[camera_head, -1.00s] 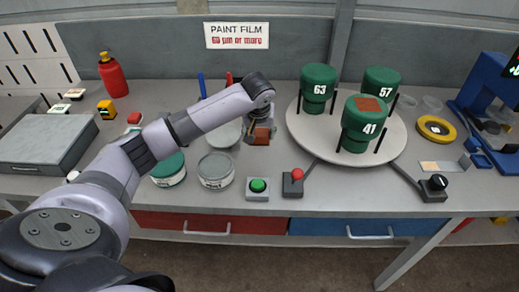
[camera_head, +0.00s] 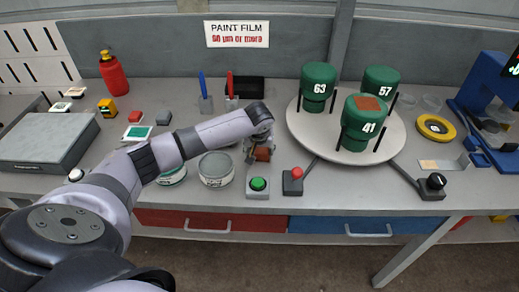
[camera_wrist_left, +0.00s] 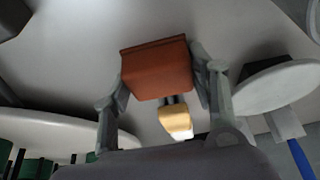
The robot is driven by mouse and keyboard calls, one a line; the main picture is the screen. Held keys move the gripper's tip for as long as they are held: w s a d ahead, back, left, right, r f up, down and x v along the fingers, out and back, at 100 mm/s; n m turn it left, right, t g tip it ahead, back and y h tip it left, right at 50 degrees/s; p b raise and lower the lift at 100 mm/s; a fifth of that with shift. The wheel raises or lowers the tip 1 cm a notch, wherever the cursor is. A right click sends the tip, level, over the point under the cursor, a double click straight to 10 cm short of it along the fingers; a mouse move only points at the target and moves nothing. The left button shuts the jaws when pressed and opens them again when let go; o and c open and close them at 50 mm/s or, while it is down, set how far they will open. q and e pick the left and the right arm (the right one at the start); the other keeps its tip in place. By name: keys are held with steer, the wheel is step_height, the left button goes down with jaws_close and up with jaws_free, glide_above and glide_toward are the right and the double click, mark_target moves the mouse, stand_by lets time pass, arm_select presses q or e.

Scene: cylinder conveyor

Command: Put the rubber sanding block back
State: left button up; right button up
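A reddish-brown block (camera_head: 262,154), which looks like the sanding block, is between the fingers of my left gripper (camera_head: 257,150), just behind the green push button. In the left wrist view the block (camera_wrist_left: 157,68) has a finger against each side, and the gripper (camera_wrist_left: 165,95) is shut on it. Whether the block touches the table is hard to tell. A similar brown patch (camera_head: 368,104) lies on top of the green cylinder marked 41 (camera_head: 362,126). My right gripper is in neither view.
A round turntable (camera_head: 316,140) bears three green cylinders. A green button (camera_head: 258,185), red-topped lever box (camera_head: 293,182) and round tins (camera_head: 216,170) stand near the front edge. A black box (camera_head: 244,88) and pen holders are behind. Small blocks (camera_head: 163,117) lie left.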

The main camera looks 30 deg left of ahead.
arm_select(q)
steer(key=o, duration=0.5)
steer(key=shift+c, duration=0.2)
steer(key=v, duration=1.2)
steer(key=shift+r+b, duration=0.2)
steer(key=shift+b, duration=0.25)
steer(key=shift+w, duration=0.1)
